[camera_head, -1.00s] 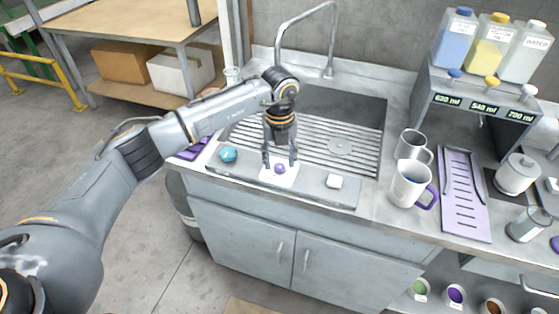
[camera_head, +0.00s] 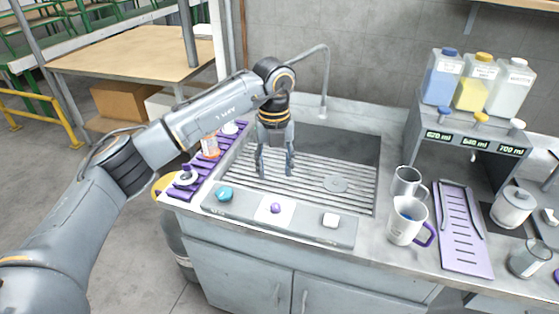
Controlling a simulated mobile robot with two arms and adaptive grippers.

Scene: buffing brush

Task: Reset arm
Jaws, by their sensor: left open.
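My left arm comes in from the left, and its gripper (camera_head: 275,170) points down over the front part of the sink (camera_head: 350,152). The fingers are apart with nothing between them. Below and in front of it is a grey strip (camera_head: 240,212) on the sink's front edge. The strip carries a teal knob (camera_head: 224,194), a small purple ball-like knob (camera_head: 275,208) on a white plate, and a white block (camera_head: 331,220). The fingertips are apart from the purple knob. My right gripper is not in view.
A purple rack (camera_head: 197,189) with small items lies left of the sink. A curved faucet (camera_head: 325,75) stands behind.

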